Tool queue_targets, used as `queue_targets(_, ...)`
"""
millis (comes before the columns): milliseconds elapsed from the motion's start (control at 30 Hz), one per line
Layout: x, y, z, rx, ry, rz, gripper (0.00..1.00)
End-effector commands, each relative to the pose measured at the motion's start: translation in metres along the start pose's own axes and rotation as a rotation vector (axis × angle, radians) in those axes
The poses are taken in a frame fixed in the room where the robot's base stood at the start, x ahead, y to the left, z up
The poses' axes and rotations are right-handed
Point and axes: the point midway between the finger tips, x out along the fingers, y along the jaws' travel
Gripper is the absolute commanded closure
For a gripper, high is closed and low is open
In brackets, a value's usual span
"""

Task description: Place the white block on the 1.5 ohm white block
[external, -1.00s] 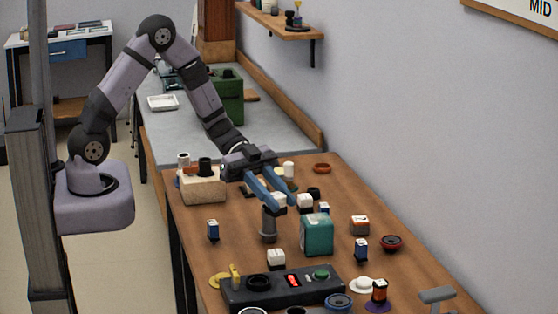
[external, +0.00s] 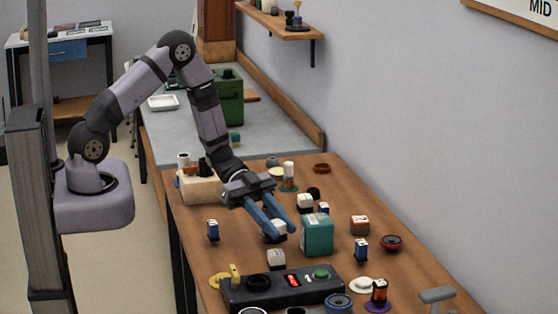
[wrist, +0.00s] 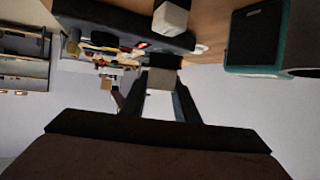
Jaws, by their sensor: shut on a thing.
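My gripper (external: 281,232) is shut on a white block (external: 278,225), which also shows between the fingers in the wrist view (wrist: 162,79). It holds the block over the table, left of the teal box. A second white block (external: 276,259) stands on the table nearer the camera, apart from the held one; it shows at the top of the wrist view (wrist: 170,18). Another white block (external: 305,202) sits behind the teal box. Block markings are too small to read, so I cannot tell which is the 1.5 ohm one.
The teal box (external: 317,234) stands right of my gripper. A black console (external: 262,291) with a green button lies in front. Small blue-and-white parts (external: 213,230) stand around, and a dark red round part (external: 391,243) lies right. Bare table (external: 345,195) shows at the back right.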

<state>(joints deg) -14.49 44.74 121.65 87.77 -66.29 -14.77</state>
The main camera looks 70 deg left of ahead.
Motion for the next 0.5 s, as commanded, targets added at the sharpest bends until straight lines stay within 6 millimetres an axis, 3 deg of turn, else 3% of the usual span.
queue_targets(233,0.010,0.000,0.025,-0.002,0.000,0.000,0.94)
queue_targets(500,0.012,0.000,0.028,0.002,0.000,-0.001,0.94)
